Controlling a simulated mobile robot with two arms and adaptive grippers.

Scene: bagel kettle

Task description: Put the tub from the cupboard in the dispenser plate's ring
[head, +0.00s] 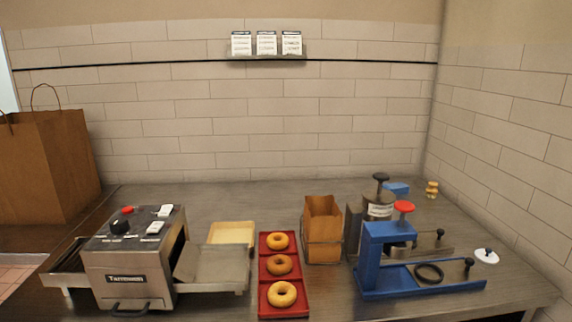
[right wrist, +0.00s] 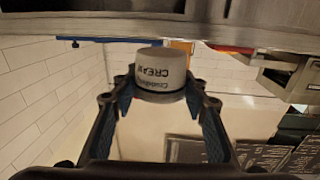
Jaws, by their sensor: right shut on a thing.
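In the right wrist view, my right gripper (right wrist: 162,92) is shut on a white tub (right wrist: 161,66). The tub sits between the two fingertips, and its label shows upside down with the word CREAM. In the head view, the blue dispenser (head: 374,258) stands at the right of the counter. A black ring (head: 429,274) lies on its flat blue plate (head: 458,281), and the ring looks empty. Neither gripper shows in the head view. The cupboard is not in view.
A toaster (head: 128,262) stands at the left, with a pale tray (head: 231,233) near it. A red tray (head: 283,312) holds bagels. A brown paper bag in a wire holder (head: 322,226), a metal canister (head: 379,207) and a white lid (head: 486,256) surround the dispenser.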

